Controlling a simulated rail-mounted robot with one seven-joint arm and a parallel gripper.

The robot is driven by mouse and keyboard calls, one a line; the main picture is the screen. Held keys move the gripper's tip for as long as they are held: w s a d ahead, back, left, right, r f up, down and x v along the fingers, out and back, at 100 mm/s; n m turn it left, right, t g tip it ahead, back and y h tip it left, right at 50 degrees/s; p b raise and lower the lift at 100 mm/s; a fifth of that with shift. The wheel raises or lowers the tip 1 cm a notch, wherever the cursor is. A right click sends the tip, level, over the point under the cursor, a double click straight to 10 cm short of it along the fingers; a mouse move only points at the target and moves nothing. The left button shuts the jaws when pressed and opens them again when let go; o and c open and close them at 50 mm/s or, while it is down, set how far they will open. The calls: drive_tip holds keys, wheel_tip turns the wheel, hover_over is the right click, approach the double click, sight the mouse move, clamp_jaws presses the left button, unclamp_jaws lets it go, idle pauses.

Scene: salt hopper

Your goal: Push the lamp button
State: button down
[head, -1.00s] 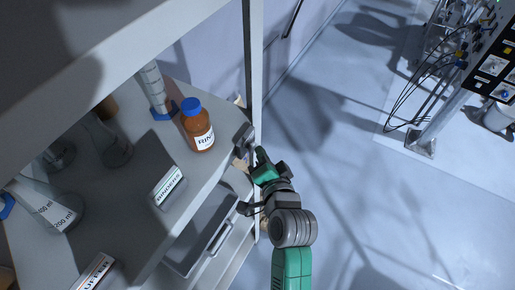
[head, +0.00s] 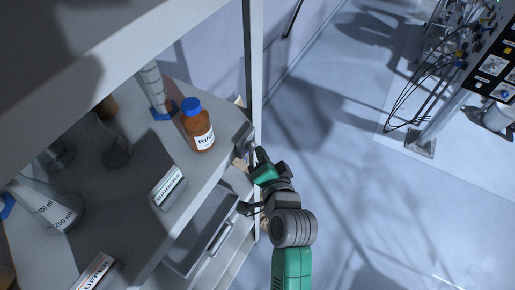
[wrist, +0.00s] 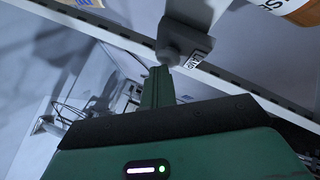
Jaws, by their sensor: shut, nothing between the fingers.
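A small grey box with a white label (wrist: 201,59), its lettering partly readable as "LAMP", is fixed at the shelf's front edge in the wrist view. It shows as a small grey block (head: 243,137) by the upright post in the head view. My gripper (head: 262,158) is shut and empty, right beside this box.
An amber bottle with a blue cap (head: 198,128) stands on the shelf close to the box. A measuring cylinder (head: 154,90) and glass flasks (head: 58,212) stand further left. A metal post (head: 252,70) rises behind my gripper. The floor (head: 350,190) to the right is open.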

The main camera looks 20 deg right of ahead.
idle(0.4)
drive_tip(key=shift+w+a, duration=0.3)
drive_tip(key=shift+a, duration=0.05)
drive_tip(key=shift+s+d+p, duration=0.1)
drive_tip(key=shift+s+p, duration=0.05)
drive_tip(key=shift+p, duration=0.15)
drive_tip(key=s+d, duration=0.4)
drive_tip(key=shift+s, duration=0.25)
idle(0.4)
drive_tip(key=shift+d, duration=0.1)
